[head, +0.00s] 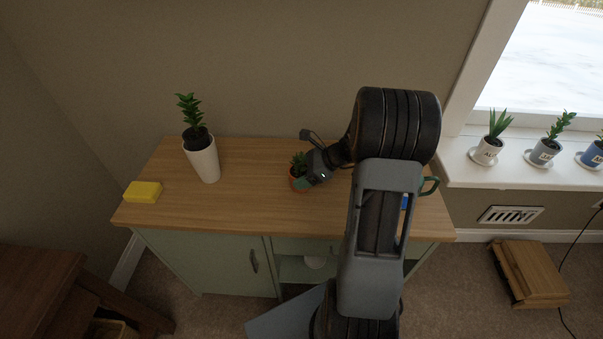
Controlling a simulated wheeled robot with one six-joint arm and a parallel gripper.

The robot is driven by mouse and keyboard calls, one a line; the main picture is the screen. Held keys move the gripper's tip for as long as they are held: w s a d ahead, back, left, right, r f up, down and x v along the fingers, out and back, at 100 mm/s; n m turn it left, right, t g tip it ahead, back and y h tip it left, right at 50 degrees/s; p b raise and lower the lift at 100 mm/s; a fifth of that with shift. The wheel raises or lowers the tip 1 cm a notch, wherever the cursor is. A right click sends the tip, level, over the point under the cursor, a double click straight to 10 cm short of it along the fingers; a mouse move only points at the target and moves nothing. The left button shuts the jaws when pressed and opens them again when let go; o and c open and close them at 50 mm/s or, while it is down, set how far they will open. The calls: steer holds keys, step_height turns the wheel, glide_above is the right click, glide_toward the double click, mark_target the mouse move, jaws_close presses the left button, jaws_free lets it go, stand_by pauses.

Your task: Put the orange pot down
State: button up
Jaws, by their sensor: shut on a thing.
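The orange pot (297,184) is small and holds a green plant (298,161). In the head view it is at the middle of the wooden cabinet top (246,206). My gripper (303,171) reaches it from the right and is shut on it. The gripper covers much of the pot's right side. I cannot tell whether the pot's base touches the wood or is slightly above it.
A tall white pot (204,161) with a plant stands to the left, beside a yellow block (143,192). The front left of the top is clear. Potted plants line the windowsill (520,172).

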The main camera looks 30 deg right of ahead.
steer(key=o, duration=0.8)
steer(key=shift+f, duration=0.15)
steer(key=shift+c, duration=0.2)
steer(key=o, duration=0.4)
steer(key=shift+o, duration=0.2)
steer(key=shift+s+d+r, duration=0.1)
steer(key=shift+d+r, duration=0.05)
steer(key=shift+r, duration=0.2)
steer(key=p+v, duration=0.1)
steer(key=v, duration=1)
steer(key=s+a+r+n+g+h, duration=0.1)
steer(key=s+a+n+h, duration=0.3)
steer(key=a+n, duration=0.4)
steer(key=s+a+r+n+g+h, duration=0.1)
steer(key=s+a+r+n+h, duration=0.1)
steer(key=s+a+n+h, duration=0.3)
steer(key=s+a+n, duration=0.1)
steer(key=a+n, duration=0.3)
steer(key=n, duration=0.7)
steer(key=shift+s+a, duration=0.2)
steer(key=shift+s, duration=0.05)
steer(key=shift+r, duration=0.1)
